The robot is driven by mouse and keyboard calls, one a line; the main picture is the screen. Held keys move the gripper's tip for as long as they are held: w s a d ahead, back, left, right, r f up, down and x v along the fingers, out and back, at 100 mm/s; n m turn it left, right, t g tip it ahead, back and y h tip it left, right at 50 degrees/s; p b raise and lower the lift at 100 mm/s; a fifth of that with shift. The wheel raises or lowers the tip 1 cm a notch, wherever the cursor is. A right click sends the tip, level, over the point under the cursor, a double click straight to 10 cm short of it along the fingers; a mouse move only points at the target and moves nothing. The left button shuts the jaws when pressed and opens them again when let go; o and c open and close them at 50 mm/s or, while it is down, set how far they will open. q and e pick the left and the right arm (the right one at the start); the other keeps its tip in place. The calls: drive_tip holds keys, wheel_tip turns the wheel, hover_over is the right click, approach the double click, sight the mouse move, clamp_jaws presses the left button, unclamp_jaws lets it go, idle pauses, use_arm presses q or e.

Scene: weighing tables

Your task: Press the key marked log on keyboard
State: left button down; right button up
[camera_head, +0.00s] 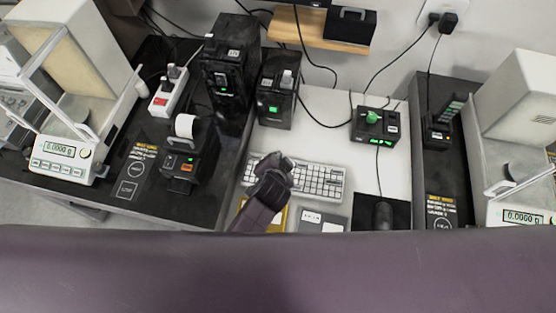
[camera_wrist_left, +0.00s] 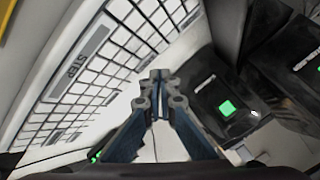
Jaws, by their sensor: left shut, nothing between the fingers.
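The white keyboard (camera_head: 322,181) lies on the white table between the dark benches, with my left gripper (camera_head: 276,168) over its left part and hiding some keys. In the left wrist view the keyboard (camera_wrist_left: 112,45) fills the upper left, tilted, with a long grey key that seems to read "STEP" (camera_wrist_left: 78,65). My left gripper (camera_wrist_left: 157,78) is shut and empty; its fingertips appear beside the keyboard's edge in that view. Whether they touch anything I cannot tell. No key marked log can be made out. My right gripper is not in view.
A black box with a green button (camera_head: 277,100) stands behind the keyboard. A black box with a green knob (camera_head: 375,124) and a mouse (camera_head: 382,215) are to the right. A yellow-edged item and grey pads (camera_head: 322,221) lie in front. Balances stand at both sides.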

use_arm(q)
drive_tip(key=shift+f, duration=0.1)
idle(0.3)
drive_tip(key=shift+f, duration=0.3)
drive_tip(key=shift+f+b, duration=0.4)
drive_tip(key=shift+f, duration=0.05)
idle(0.5)
drive_tip(key=shift+r, duration=0.1)
drive_tip(key=shift+r+p, duration=0.75)
drive_tip(key=shift+p, duration=0.2)
wheel_tip(320, 180, up, 5)
drive_tip(key=p, duration=0.5)
drive_tip(key=shift+r, duration=0.1)
